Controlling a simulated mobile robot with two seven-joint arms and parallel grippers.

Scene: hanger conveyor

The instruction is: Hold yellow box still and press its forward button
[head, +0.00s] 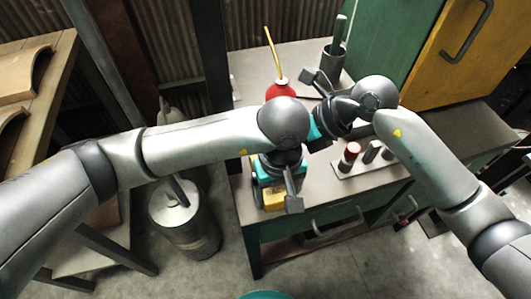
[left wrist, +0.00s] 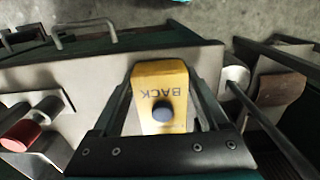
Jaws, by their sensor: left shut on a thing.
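The yellow box (head: 273,199) is at the front left corner of the workbench, partly hidden by my left gripper (head: 278,194) in the head view. In the left wrist view, the box (left wrist: 160,78) sits between the two fingers of my left gripper (left wrist: 162,85), which is shut on it. The face in view carries the word BACK, upside down, and a dark blue round button (left wrist: 162,111). I cannot see a forward button. My right gripper (head: 316,101) is beyond and right of the box, apart from it; its jaw opening is unclear.
A red oil can (head: 281,90) and a dark cup with a green-handled tool (head: 333,57) stand at the back of the workbench (head: 313,195). A stand with a red-topped piece (head: 351,151) is at right. A metal canister (head: 186,220) stands on the floor at left.

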